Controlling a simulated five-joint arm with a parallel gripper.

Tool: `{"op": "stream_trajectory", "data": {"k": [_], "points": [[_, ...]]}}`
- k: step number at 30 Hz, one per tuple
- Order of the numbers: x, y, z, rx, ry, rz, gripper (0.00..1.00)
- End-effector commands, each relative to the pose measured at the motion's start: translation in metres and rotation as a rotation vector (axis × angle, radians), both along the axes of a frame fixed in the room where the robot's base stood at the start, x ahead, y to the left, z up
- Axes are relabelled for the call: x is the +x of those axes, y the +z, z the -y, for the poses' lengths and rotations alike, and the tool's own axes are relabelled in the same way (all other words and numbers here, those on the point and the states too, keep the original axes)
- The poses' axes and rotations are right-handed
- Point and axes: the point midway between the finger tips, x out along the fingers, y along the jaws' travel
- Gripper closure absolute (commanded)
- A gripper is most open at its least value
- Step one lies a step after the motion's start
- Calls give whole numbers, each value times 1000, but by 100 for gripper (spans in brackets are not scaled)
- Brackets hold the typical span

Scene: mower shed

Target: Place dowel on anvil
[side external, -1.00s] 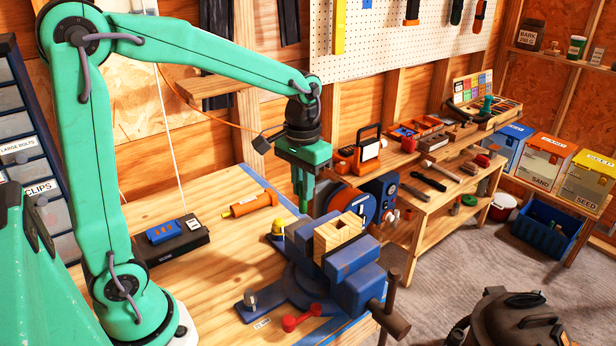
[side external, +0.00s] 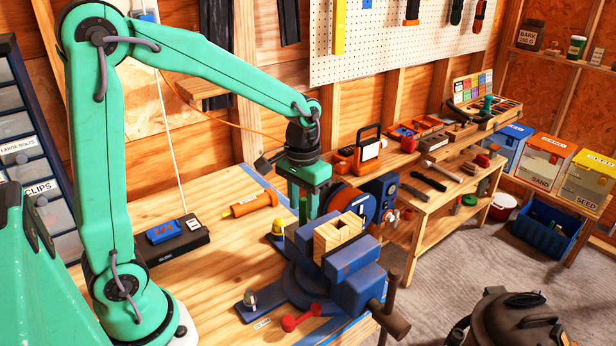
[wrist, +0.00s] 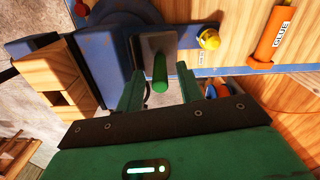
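The green dowel (wrist: 160,72) stands between my fingers in the wrist view, its far end against the grey anvil plate (wrist: 148,42). It looks upright, and it also shows in the side view (side external: 303,210). The anvil is at the back of the blue vise (side external: 358,287). My gripper (wrist: 157,70) is open around the dowel, with a gap on each side of it. In the side view my gripper (side external: 303,212) is low behind the vise. The exact contact under the dowel is hard to see.
A wooden block (side external: 340,232) with a square hole is in the vise jaws, close to my gripper. A yellow-capped knob (side external: 278,227), an orange glue tube (side external: 250,204) and a red-handled item (side external: 301,318) are nearby. The left bench top is mostly clear.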

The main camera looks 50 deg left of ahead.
Motion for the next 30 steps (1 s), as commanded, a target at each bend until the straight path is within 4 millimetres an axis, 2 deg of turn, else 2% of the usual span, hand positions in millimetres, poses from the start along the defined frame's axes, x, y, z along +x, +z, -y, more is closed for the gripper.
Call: {"op": "stream_trajectory", "data": {"k": [11,17,23,30], "points": [[0,2,0,0,0,2,63],[1,15,0,0,0,4,63],[1,41,0,0,0,5,63],[1,81,0,0,0,6,63]]}}
